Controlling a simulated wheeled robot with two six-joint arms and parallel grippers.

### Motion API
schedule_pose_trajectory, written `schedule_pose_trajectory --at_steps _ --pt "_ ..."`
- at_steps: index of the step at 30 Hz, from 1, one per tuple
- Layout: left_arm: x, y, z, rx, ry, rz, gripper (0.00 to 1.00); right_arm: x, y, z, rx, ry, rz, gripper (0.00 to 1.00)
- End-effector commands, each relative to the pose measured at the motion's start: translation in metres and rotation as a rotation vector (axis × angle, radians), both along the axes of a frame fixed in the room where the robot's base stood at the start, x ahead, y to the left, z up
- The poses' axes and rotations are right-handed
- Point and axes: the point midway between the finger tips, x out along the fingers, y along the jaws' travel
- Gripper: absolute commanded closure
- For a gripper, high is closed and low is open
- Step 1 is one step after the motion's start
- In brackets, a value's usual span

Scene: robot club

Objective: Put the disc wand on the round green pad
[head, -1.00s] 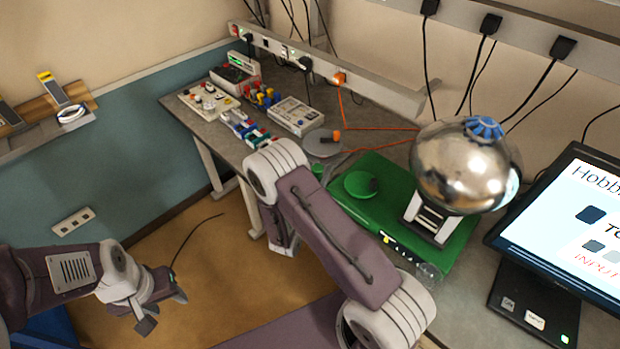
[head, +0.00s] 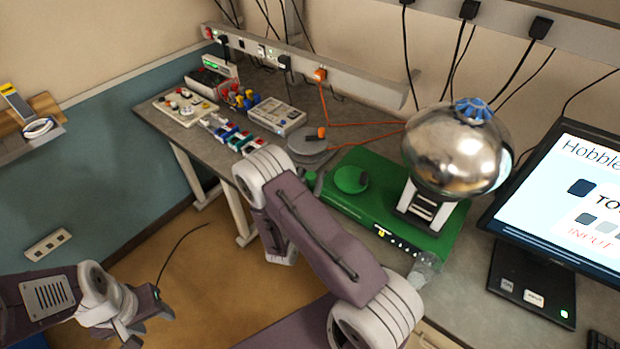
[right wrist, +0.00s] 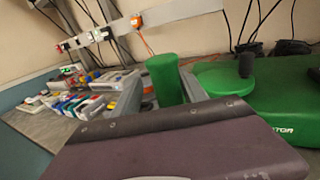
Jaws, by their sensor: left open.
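A grey disc (head: 300,143) with a short orange and black handle lies on the bench; it looks like the disc wand. The round green pad (head: 350,180) sits on the left part of a green box, and it also shows in the right wrist view (right wrist: 222,80), with a dark stub at its far side. My left gripper (head: 148,318) is open and empty over the floor at lower left, far from both.
A shiny metal sphere (head: 456,150) stands on the green box (head: 375,215). A green cylinder (right wrist: 166,78) stands left of the box. Switch panels and a grey meter (head: 276,116) crowd the bench's far left. A monitor (head: 565,205) stands at right. Orange cables run behind the disc.

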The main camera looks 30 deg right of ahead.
Motion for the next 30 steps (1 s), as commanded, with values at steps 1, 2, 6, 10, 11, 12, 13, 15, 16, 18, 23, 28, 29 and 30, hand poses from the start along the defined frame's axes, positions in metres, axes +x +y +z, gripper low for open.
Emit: schedule_pose_trajectory --at_steps 1,2,6,10,11,12,13,15,16,18,23,28,29,30 --pt "0.000 0.000 0.001 0.000 0.000 0.000 0.53 0.000 0.000 0.001 0.000 0.000 0.000 0.49" --pt "0.000 0.000 0.003 0.000 0.000 0.000 0.53 0.000 0.000 0.003 0.000 0.000 0.000 0.49" --pt "0.000 0.000 -0.003 0.000 0.000 0.000 0.53 -0.009 0.011 0.000 0.001 0.002 0.004 0.49" --pt "0.000 0.000 -0.012 0.000 0.000 0.000 0.53 -0.027 0.030 -0.001 -0.001 0.002 0.007 0.49" --pt "0.000 0.000 -0.013 0.000 0.000 0.000 0.53 -0.031 0.035 0.000 -0.001 0.001 0.008 0.49" --pt "0.000 0.000 -0.016 0.000 0.000 0.000 0.53 -0.038 0.041 0.000 -0.001 0.001 0.008 0.49" --pt "0.000 0.000 -0.017 0.000 0.000 0.000 0.53 -0.042 0.046 0.000 -0.001 0.001 0.009 0.49" --pt "0.000 0.000 -0.021 0.000 0.000 0.000 0.53 -0.053 0.055 0.000 0.000 0.000 0.008 0.49" --pt "0.000 0.000 -0.023 0.000 0.000 0.000 0.53 -0.057 0.060 0.000 0.000 0.000 0.008 0.49" --pt "0.000 0.000 -0.026 0.000 0.000 0.000 0.53 -0.066 0.069 0.000 -0.001 -0.001 0.007 0.49" --pt "0.000 0.000 -0.029 0.000 0.000 0.000 0.53 -0.081 0.082 0.002 0.000 -0.001 0.003 0.49" --pt "0.000 0.000 -0.029 0.000 0.000 0.000 0.53 -0.085 0.085 0.003 0.001 -0.001 -0.001 0.49" --pt "0.000 0.000 -0.029 0.000 0.000 0.000 0.53 -0.086 0.084 0.003 0.003 -0.001 -0.008 0.49" --pt "0.000 0.000 -0.029 0.000 0.000 0.000 0.53 -0.089 0.078 0.005 0.011 -0.003 -0.037 0.49"
